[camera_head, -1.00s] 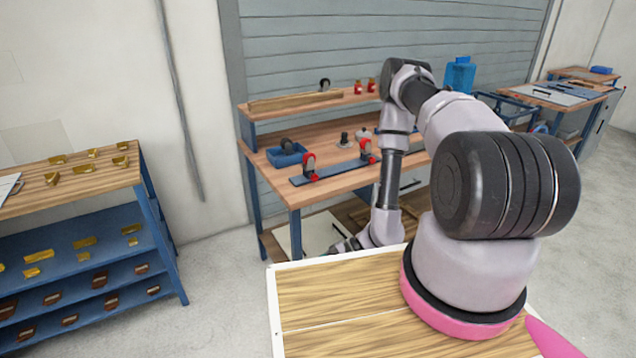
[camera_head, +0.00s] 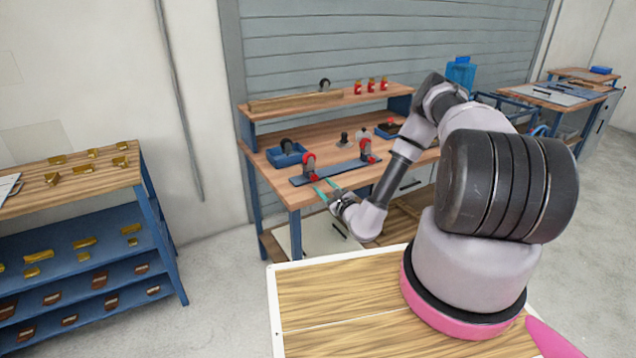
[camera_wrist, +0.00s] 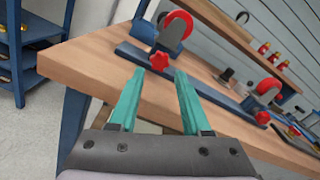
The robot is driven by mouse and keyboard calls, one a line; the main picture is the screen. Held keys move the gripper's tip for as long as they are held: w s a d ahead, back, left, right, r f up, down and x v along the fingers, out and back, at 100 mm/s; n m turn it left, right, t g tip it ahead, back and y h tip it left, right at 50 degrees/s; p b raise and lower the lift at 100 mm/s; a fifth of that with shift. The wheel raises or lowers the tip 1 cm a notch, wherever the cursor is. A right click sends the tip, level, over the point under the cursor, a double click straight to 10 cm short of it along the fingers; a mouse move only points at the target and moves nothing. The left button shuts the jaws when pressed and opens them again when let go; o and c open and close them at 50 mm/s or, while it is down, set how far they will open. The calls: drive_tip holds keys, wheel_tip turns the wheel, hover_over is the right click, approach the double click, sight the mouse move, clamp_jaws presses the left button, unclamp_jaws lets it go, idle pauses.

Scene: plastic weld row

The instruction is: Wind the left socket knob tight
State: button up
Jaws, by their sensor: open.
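The left socket knob (camera_wrist: 159,61) is a red star-shaped knob at the foot of the left socket (camera_wrist: 173,32), which has a grey bracket and red wheel. It also shows small in the head view (camera_head: 314,177). The socket stands on a dark blue rail (camera_wrist: 133,52) along the bench. My gripper (camera_wrist: 160,76) has two teal fingers, open and empty. In the wrist view the knob appears just beyond and between the fingertips, apart from them. In the head view my gripper (camera_head: 324,185) is at the bench's front edge, close to the left socket.
A similar right socket (camera_head: 366,148) with its own red knob (camera_wrist: 262,118) stands farther along the rail. A blue bin (camera_head: 287,155) sits behind the left socket. The wooden bench top (camera_wrist: 88,62) is bare near its left corner.

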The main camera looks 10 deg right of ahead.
sight(315, 180)
drive_tip(key=shift+x, duration=2.2)
clamp_jaws()
drive_tip(key=shift+m, duration=0.3)
drive_tip(key=m, duration=0.4)
drive_tip(key=shift+a, duration=0.1)
drive_tip(key=shift+m, duration=2.2)
drive_tip(key=shift+s, duration=0.1)
